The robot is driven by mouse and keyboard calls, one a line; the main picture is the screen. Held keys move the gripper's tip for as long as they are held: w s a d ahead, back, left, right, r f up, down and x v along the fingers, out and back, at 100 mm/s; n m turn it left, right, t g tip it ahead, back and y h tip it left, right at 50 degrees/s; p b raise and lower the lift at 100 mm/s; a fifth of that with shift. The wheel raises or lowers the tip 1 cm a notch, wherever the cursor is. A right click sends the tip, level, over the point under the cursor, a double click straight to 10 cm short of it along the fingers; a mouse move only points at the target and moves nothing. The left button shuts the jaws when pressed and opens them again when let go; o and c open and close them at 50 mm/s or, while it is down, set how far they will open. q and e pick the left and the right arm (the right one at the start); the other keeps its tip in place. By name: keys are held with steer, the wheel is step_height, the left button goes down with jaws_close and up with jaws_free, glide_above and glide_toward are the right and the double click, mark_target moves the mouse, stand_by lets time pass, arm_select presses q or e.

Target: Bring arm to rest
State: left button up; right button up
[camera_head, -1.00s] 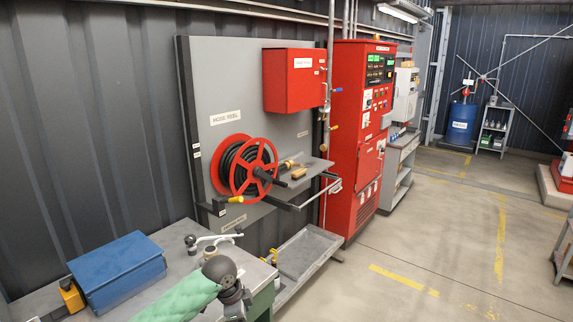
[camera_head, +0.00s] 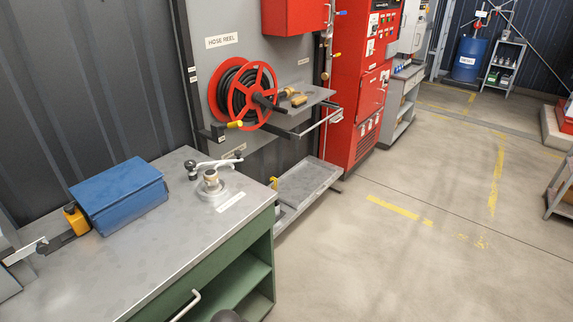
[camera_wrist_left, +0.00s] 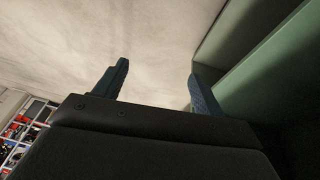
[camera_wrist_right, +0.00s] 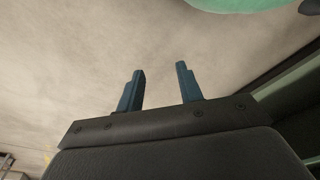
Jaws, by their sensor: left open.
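My left gripper (camera_wrist_left: 158,85) shows in the left wrist view with its two blue fingers wide apart and nothing between them. Bare floor lies beyond it, and the green side of a cabinet is at the right. My right gripper (camera_wrist_right: 160,85) shows in the right wrist view with its fingers apart and empty, over bare floor. Part of a green arm link of mine shows at the top there. Neither gripper shows in the head view; only a dark rounded part of mine shows at its bottom edge.
A green workbench (camera_head: 105,262) with a grey top stands close by at the left. On it are a blue box (camera_head: 120,195) and a valve fitting (camera_head: 211,184). A red hose reel (camera_head: 243,95) hangs on the wall panel. The floor (camera_head: 400,270) at the right is clear.

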arm_select(q)
steer(key=s+a+f+n+y+b, duration=0.1)
steer(key=s+a+f+n, duration=0.1)
steer(key=s+f, duration=0.7)
steer(key=s+a+f+n+g+y+b, duration=0.1)
steer(key=s+a+f+n, duration=0.2)
steer(key=s+f, duration=0.6)
steer(key=s, duration=0.6)
steer(key=shift+s+a+f, duration=0.35)
steer(key=shift+s+f, duration=0.05)
arm_select(e)
step_height(320, 180, up, 6)
steer(key=w+a, duration=0.1)
steer(key=shift+w, duration=0.35)
steer(key=shift+a, duration=0.15)
